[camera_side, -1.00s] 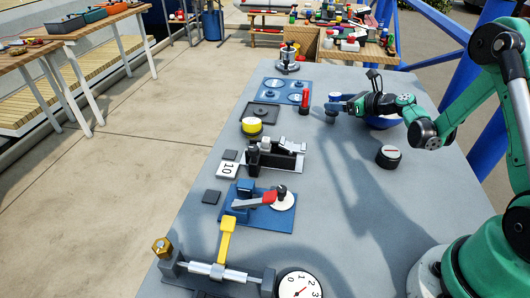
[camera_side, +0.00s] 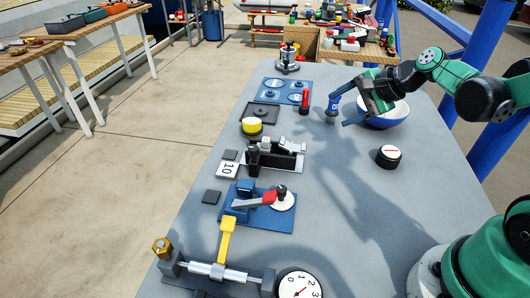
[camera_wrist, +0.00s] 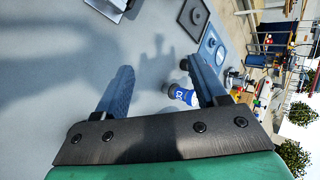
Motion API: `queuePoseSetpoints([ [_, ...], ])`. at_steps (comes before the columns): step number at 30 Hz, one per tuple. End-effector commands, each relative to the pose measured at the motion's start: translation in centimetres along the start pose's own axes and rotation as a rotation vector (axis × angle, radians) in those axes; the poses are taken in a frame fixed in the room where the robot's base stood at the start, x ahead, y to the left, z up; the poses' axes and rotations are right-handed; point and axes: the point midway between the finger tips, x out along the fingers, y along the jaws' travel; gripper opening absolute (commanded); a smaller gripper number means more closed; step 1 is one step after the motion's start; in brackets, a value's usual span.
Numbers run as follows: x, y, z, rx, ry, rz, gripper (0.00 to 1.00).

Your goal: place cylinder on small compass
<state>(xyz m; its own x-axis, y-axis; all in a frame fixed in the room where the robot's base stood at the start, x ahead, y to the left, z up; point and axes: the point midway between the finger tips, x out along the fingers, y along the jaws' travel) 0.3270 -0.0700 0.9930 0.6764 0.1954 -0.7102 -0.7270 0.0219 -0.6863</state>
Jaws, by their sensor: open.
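A small blue-and-white labelled cylinder (camera_side: 333,106) stands upright on the grey table; it also shows in the wrist view (camera_wrist: 181,95). My gripper (camera_side: 344,106) is open, tilted down and to the left, just right of the cylinder. In the wrist view my gripper (camera_wrist: 158,75) has nothing held between its fingers, and the cylinder lies close to the right finger. I cannot tell whether they touch. The small compass (camera_side: 389,157), a short black disc with a white face and red needle, sits on the table nearer the camera, right of the cylinder.
A blue bowl (camera_side: 396,118) with a pale inside is behind my gripper. A red upright piece (camera_side: 304,101), a blue plate (camera_side: 285,87) and a yellow-topped round piece (camera_side: 251,127) stand left. Table around the compass is clear.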

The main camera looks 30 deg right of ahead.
Motion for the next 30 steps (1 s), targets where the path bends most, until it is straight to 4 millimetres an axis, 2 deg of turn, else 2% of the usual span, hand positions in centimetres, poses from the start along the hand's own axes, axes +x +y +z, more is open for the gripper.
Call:
queuePoseSetpoints([
  [1,-0.6,0.4,2.0,-0.21,0.006,0.044,0.65],
  [6,-2.8,2.1,6.0,-0.926,0.033,0.168,0.65],
  [9,-3.9,3.0,7.2,-1.243,0.039,0.215,0.65],
  [12,-4.5,3.6,7.8,-1.451,0.043,0.245,0.65],
  [14,-4.7,3.7,8.0,-1.524,0.045,0.256,0.79],
  [15,-4.8,3.8,8.1,-1.553,0.046,0.26,0.8],
  [30,-5.0,3.7,8.1,-1.573,0.048,0.264,0.8],
])
